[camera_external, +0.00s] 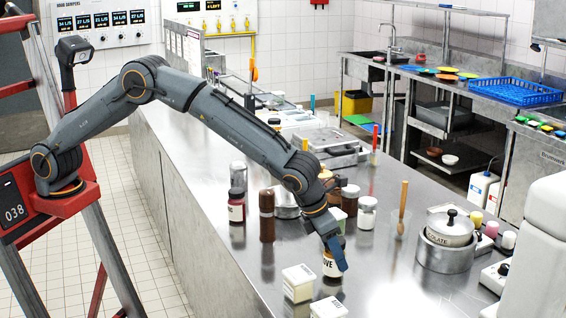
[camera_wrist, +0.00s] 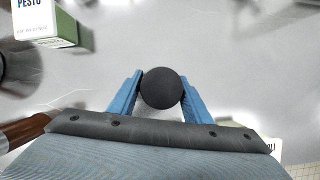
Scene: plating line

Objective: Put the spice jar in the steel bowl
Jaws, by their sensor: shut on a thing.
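The spice jar (camera_external: 332,265) has a dark round lid and a pale label whose visible letters end in "OVE". My gripper (camera_wrist: 162,82) has its blue fingers closed on either side of the dark lid (camera_wrist: 162,90) in the wrist view. In the external view my gripper (camera_external: 336,252) points down at the jar, near the counter's front. I cannot tell whether the jar touches the counter. A round steel vessel (camera_external: 286,207), possibly the steel bowl, stands behind my forearm and is partly hidden.
A steel pot marked "OLATE" (camera_external: 446,255) is at right. A "PESTO" box (camera_wrist: 45,25) shows in the wrist view.

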